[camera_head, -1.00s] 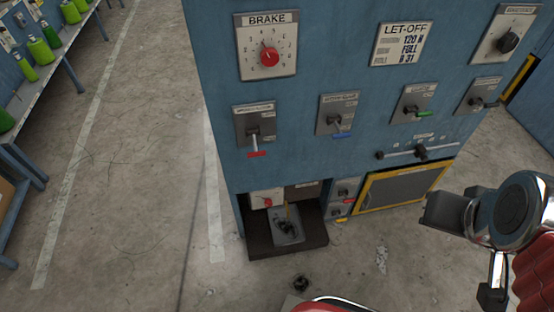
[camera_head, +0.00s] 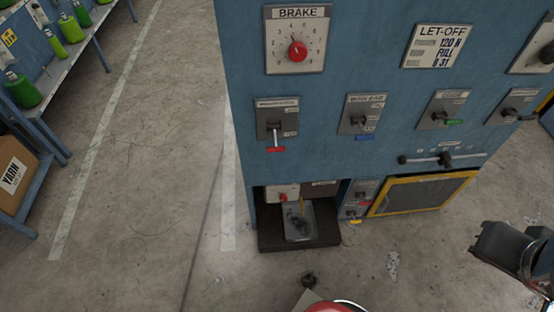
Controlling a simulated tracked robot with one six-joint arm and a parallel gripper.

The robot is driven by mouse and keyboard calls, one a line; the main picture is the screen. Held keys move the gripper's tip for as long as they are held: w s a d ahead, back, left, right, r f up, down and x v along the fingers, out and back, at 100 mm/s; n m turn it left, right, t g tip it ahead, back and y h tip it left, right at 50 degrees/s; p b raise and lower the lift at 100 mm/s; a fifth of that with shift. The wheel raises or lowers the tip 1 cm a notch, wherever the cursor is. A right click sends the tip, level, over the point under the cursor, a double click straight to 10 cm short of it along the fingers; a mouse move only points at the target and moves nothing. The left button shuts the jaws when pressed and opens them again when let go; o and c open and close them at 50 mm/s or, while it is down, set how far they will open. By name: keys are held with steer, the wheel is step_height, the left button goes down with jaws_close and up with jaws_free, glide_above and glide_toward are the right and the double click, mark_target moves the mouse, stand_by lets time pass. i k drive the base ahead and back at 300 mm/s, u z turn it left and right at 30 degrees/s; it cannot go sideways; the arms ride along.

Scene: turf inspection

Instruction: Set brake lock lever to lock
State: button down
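The blue machine panel carries a row of small levers on grey plates under a dial marked BRAKE (camera_head: 297,38). The lever below that dial has a red tip (camera_head: 276,149) and hangs down. The lever to its right has a blue tip (camera_head: 364,137), also low on its plate. Their plate labels are too small to read surely, so I cannot tell for certain which is the brake lock lever. My gripper (camera_head: 497,246) shows only in part at the lower right, dark and well apart from the levers. Its fingers cannot be made out.
More levers, one green-tipped (camera_head: 453,121), and a horizontal slider (camera_head: 445,160) sit further right. Below are an open recess with a grey tray (camera_head: 301,222) and a yellow-framed hatch (camera_head: 423,194). A workbench (camera_head: 88,54) with bottles and a carton (camera_head: 15,174) stands left. The floor between is mostly clear.

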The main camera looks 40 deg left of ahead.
mark_target(274, 126)
steer(key=z, duration=0.05)
steer(key=k, duration=1.1)
steer(key=u, duration=1.95)
steer(key=i, duration=1)
steer(key=u, duration=0.05)
